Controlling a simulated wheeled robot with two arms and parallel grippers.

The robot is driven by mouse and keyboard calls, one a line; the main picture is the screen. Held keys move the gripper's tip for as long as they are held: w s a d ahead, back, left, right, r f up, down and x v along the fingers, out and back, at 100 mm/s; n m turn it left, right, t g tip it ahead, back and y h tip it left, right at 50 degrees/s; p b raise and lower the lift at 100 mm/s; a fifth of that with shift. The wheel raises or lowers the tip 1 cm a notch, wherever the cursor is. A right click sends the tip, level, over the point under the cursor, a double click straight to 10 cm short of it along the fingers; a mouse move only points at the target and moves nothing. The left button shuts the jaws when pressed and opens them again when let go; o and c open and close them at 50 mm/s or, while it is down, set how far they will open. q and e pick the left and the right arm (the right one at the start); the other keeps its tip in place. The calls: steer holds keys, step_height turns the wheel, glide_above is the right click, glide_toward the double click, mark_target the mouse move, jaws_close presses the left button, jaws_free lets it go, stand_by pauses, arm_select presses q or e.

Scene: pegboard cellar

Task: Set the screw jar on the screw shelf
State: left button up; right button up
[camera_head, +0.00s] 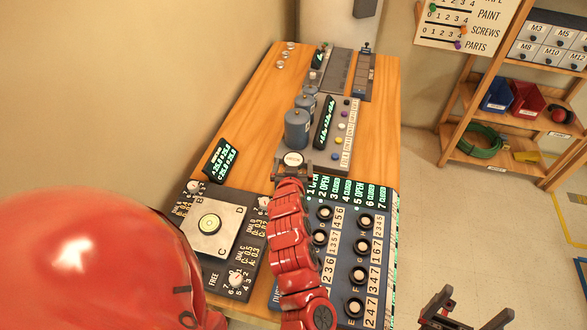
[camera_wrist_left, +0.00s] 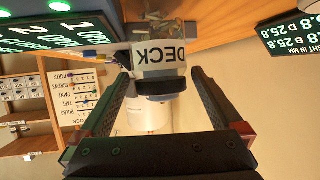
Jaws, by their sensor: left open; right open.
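My left gripper (camera_head: 292,172) is at the end of the red arm, over the middle of the bench. A round thing with a pale lettered top (camera_head: 292,158) is just beyond it. My right gripper (camera_head: 465,318) is open and empty at the bottom right, over the floor. I cannot pick out the screw jar for sure. The wooden shelf unit (camera_head: 462,107) stands at the right; its screw shelf is not identifiable.
Blue-grey cylinders (camera_head: 296,128) stand behind the left gripper. A panel of black knobs (camera_head: 340,262) lies under the arm, and a dial plate (camera_head: 216,225) is left of it. Red bin (camera_head: 525,98), blue bin (camera_head: 497,94) and green hose (camera_head: 482,141) occupy shelves. Floor between bench and shelves is clear.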

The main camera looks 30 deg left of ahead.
arm_select(q)
steer(key=shift+x, duration=0.9)
jaws_close()
